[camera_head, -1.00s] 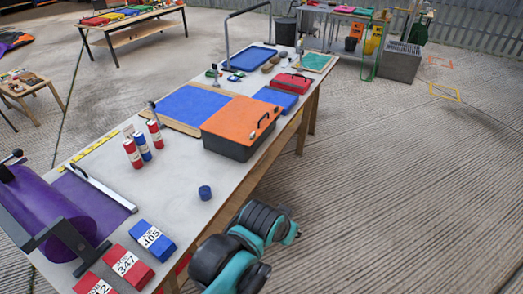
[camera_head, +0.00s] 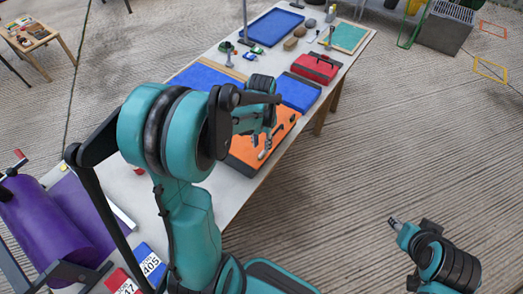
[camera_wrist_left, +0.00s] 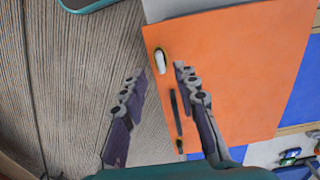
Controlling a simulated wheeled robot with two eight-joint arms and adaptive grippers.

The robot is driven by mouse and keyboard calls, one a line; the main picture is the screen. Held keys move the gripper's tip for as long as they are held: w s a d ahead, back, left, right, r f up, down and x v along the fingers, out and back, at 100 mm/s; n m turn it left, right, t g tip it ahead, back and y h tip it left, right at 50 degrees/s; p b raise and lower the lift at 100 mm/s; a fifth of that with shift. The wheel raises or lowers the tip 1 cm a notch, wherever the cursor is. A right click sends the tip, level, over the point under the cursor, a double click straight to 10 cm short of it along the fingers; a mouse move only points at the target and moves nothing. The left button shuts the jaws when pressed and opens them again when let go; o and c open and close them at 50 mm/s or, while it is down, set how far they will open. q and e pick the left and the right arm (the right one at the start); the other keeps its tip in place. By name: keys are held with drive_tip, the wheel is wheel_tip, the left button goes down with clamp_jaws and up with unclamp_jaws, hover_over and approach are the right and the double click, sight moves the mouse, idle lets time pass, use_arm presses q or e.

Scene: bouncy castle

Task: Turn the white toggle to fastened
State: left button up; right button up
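The white toggle (camera_wrist_left: 160,61) is a small white oval with a dark edge, on the orange lid near its edge in the left wrist view. The orange lid (camera_wrist_left: 230,75) tops a dark box on the long table; the orange box also shows in the head view (camera_head: 243,150), partly behind my left arm. My left gripper (camera_wrist_left: 159,80) is open, its fingers apart with the toggle between and just beyond their tips. In the head view my left gripper (camera_head: 265,142) is over the lid. My right gripper (camera_head: 396,222) is low over the floor at the right, too small to read.
A black handle (camera_wrist_left: 176,112) lies along the lid beside the left fingers. A red case (camera_head: 317,67) and a blue case (camera_head: 297,92) stand beyond the box. A purple roller (camera_head: 45,220) is at the near left. Open floor (camera_head: 400,150) lies right of the table.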

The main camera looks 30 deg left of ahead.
sight(262, 153)
use_arm(q)
wheel_tip(262, 153, down, 5)
drive_tip(key=shift+f+b, duration=0.1)
drive_tip(key=shift+b, duration=0.55)
drive_tip(key=shift+w, duration=0.1)
drive_tip(key=shift+c, duration=0.3)
clamp_jaws()
